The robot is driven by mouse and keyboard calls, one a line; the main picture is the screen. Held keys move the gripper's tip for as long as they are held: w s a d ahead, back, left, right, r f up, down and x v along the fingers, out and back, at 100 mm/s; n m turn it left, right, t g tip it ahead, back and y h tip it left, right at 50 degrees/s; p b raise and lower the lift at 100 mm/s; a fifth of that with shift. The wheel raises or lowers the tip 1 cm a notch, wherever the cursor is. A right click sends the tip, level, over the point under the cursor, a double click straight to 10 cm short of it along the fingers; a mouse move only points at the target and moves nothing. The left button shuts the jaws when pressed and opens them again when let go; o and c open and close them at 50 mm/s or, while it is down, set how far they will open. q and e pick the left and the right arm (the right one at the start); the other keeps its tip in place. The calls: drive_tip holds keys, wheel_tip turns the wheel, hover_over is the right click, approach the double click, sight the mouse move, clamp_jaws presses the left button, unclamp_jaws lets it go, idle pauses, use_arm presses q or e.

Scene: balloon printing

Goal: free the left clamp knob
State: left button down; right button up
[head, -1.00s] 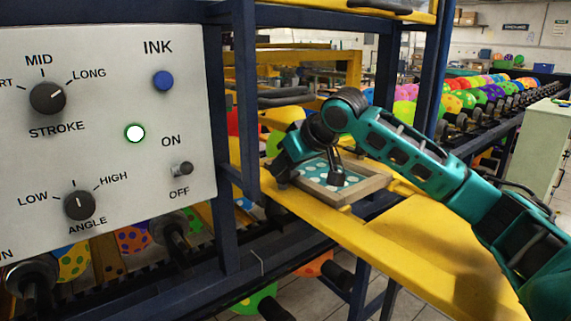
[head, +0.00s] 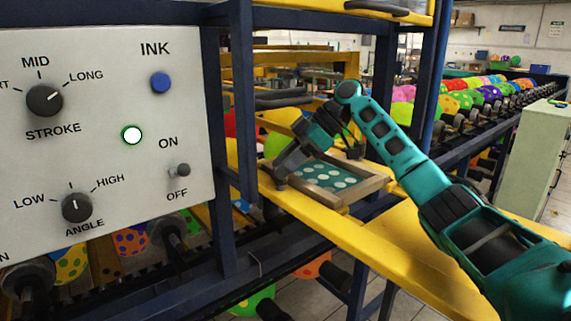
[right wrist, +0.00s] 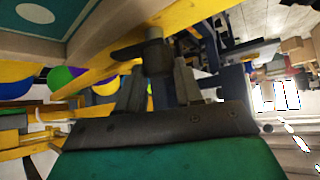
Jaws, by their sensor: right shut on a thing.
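The left clamp knob, a dark winged knob (right wrist: 153,55) with a grey stem, shows at top centre in the right wrist view. My right gripper (right wrist: 155,82) has its two fingers on either side of this knob and is shut on it. In the head view my right gripper (head: 280,178) is at the left corner of the wooden printing frame (head: 350,197), and the knob cannot be clearly made out there. The frame holds a teal screen with pale dots (head: 327,176). My left gripper is not in view.
A control panel (head: 110,140) with knobs, a blue ink button and a switch stands at left. Blue posts (head: 240,100) rise between it and my right arm. A yellow beam (head: 370,255) runs under the frame. Colourful balloons line a rack (head: 490,92) at right.

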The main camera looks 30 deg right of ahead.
drive_tip(key=shift+w+n+g+y, duration=0.2)
drive_tip(key=shift+n+g+y, duration=0.3)
drive_tip(key=shift+n+g, duration=1.1)
drive_tip(key=shift+n, duration=0.4)
drive_tip(key=o, duration=1)
drive_tip(key=shift+o, duration=0.2)
